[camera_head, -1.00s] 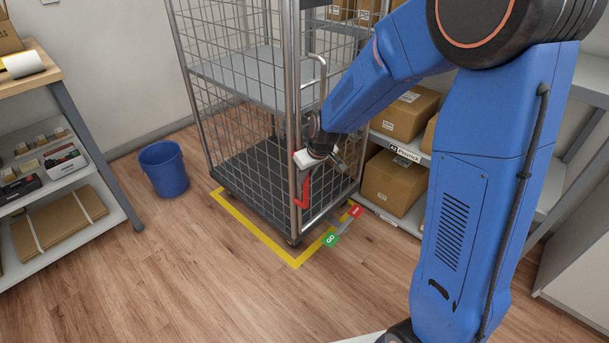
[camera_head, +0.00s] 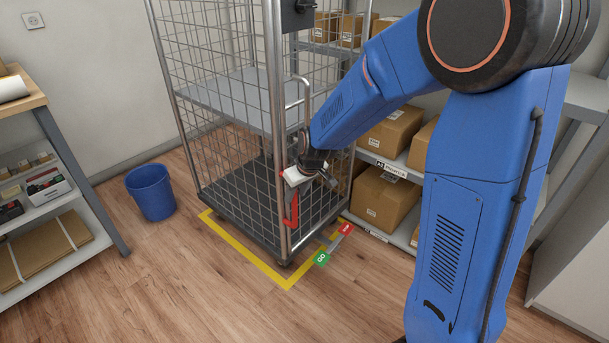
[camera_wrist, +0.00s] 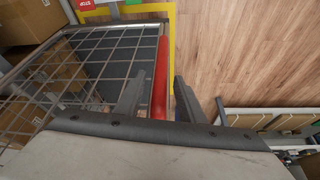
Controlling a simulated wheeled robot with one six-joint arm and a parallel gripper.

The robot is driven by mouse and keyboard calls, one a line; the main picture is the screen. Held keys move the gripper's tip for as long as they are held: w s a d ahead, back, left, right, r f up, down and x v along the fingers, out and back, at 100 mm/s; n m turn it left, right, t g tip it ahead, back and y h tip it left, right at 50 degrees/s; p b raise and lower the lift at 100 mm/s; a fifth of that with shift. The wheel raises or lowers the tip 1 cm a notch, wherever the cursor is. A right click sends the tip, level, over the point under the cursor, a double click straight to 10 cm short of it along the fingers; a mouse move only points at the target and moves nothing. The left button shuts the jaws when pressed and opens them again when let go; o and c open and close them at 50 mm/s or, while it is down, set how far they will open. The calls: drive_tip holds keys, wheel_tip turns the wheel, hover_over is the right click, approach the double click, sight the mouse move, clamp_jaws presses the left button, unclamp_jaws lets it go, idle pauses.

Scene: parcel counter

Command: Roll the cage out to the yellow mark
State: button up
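The wire roll cage (camera_head: 240,190) stands upright on a dark base, with the yellow floor mark (camera_head: 243,258) showing along its front and side. A red handle (camera_head: 291,212) hangs on its near corner post; it also shows in the wrist view (camera_wrist: 161,65). My gripper (camera_head: 305,178) is at this corner, at the handle's upper end. In the wrist view my gripper (camera_wrist: 158,98) has its fingers apart, one on each side of the red handle, with gaps visible. A green GO label (camera_head: 321,259) and a red label (camera_head: 345,229) lie beside the base. The far wheels are hidden.
A blue bin (camera_head: 151,192) stands left of the cage. A shelf with cartons (camera_head: 385,198) is close on the right. A bench with shelves (camera_head: 62,150) is at the left. The wooden floor (camera_head: 180,290) in front is clear.

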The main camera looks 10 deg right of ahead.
drive_tip(key=v, duration=1.5)
drive_tip(key=shift+s+d+r, duration=0.15)
drive_tip(key=shift+s+r, duration=0.05)
drive_tip(key=shift+r, duration=0.1)
drive_tip(key=s+d+r+m+h, duration=0.1)
drive_tip(key=s+d, duration=0.4)
drive_tip(key=s, duration=0.9)
drive_tip(key=s+d+r+m, duration=0.1)
drive_tip(key=s+d+m, duration=0.3)
drive_tip(key=s, duration=1)
drive_tip(key=shift+d+t+h, duration=0.4)
drive_tip(key=shift+d, duration=0.5)
drive_tip(key=shift+s, duration=0.1)
drive_tip(key=shift+c, duration=0.6)
